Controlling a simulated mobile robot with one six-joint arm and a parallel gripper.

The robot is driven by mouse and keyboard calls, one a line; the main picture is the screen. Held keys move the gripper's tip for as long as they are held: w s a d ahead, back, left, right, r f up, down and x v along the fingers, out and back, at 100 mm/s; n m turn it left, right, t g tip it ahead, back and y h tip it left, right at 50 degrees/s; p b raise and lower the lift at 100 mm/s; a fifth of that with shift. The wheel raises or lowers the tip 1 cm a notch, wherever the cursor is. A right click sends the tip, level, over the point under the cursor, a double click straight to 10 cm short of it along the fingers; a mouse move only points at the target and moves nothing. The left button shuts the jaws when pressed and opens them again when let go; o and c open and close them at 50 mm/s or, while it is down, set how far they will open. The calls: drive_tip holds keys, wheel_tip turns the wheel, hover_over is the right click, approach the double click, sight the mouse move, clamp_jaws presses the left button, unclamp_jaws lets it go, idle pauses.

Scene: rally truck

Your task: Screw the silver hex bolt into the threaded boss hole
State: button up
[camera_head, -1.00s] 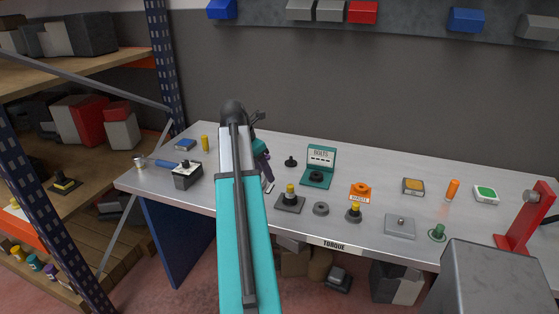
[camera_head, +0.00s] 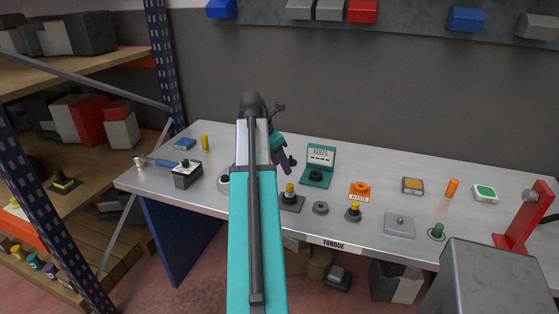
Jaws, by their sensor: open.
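My gripper (camera_head: 286,166) is over the left-centre of the metal bench, left of the teal box labelled BOLTS (camera_head: 318,160). Its dark fingers are small in view; it is open, and I see nothing held in it. I cannot pick out the silver hex bolt with certainty. A dark round piece sits in the BOLTS box. A grey ring-shaped piece (camera_head: 320,208) with a central hole lies near the front of the bench; I cannot tell whether it is the threaded boss. A flat grey plate (camera_head: 399,226) with a small raised piece lies further right.
Close to my arm stand a yellow-topped post on a dark base (camera_head: 290,198) and a partly hidden round piece (camera_head: 224,182). An orange holder (camera_head: 360,191), a green knob (camera_head: 437,232) and a red stand (camera_head: 527,215) are to the right. A dark box (camera_head: 187,175) is at left.

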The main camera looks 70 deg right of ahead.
sight(290, 185)
drive_tip(key=shift+p+x, duration=1.1)
drive_tip(key=shift+x, duration=5.15)
drive_tip(key=shift+w, duration=0.1)
drive_tip(key=c, duration=1.1)
drive_tip(key=shift+m+p, duration=0.3)
drive_tip(key=shift+p, duration=0.15)
drive_tip(key=shift+c, duration=0.2)
drive_tip(key=shift+m+y, duration=0.3)
drive_tip(key=shift+m, duration=0.2)
drive_tip(key=shift+f, duration=0.1)
drive_tip(key=shift+p, duration=0.4)
